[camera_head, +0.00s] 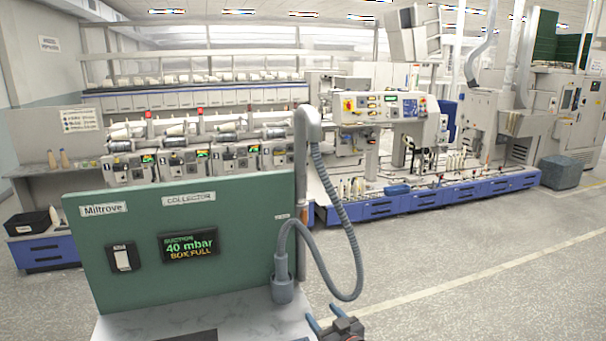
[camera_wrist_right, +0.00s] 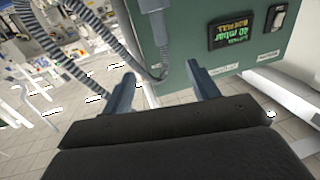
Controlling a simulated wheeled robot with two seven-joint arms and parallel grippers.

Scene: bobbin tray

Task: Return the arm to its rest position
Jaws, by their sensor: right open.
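My right gripper (camera_head: 329,322) shows at the bottom edge of the head view, right of the grey bench top. In the right wrist view its two blue-grey fingers (camera_wrist_right: 163,88) stand well apart with nothing between them. The gripper is open and empty. Past the fingers, the wrist view shows the green collector panel (camera_wrist_right: 190,30), tilted in the picture. My left gripper is not in view.
The green collector panel (camera_head: 130,270) stands close in front, its display reading 40 mbar, box full. A ribbed hose (camera_head: 345,225) loops down beside it to a grey holder (camera_head: 283,290). Spinning machines line the back. Floor (camera_head: 480,265) at right is clear.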

